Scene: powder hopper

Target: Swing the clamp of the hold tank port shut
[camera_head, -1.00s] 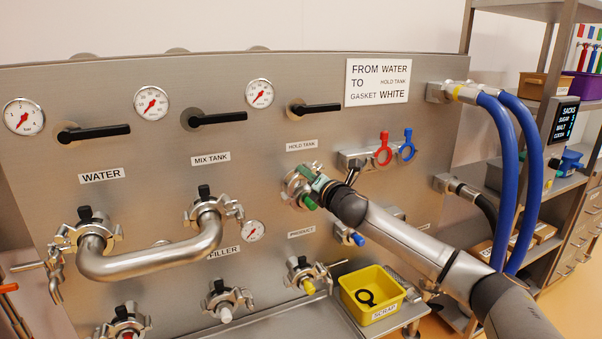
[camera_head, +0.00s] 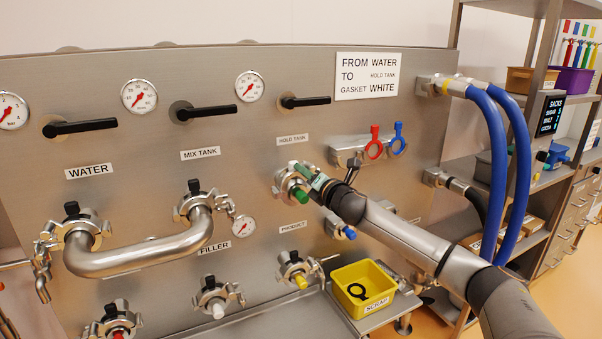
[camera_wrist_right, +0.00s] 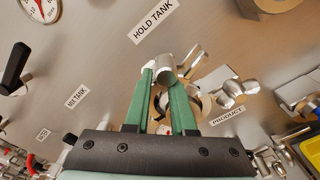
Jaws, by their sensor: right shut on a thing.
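In the right wrist view, the green fingers of my right gripper (camera_wrist_right: 164,82) are shut on a silver part of the port's clamp (camera_wrist_right: 165,66). Other silver clamp parts (camera_wrist_right: 190,68) show just right of the fingers. The fingers hide much of the port, so I cannot tell how far the clamp is swung. My left gripper is not in view.
A bent steel pipe (camera_head: 140,258) joins the WATER and MIX TANK ports at left. The product port (camera_head: 294,270) with a yellow piece is below. A yellow scrap bin (camera_head: 361,286) stands lower right. Blue hoses (camera_head: 497,170) hang at right.

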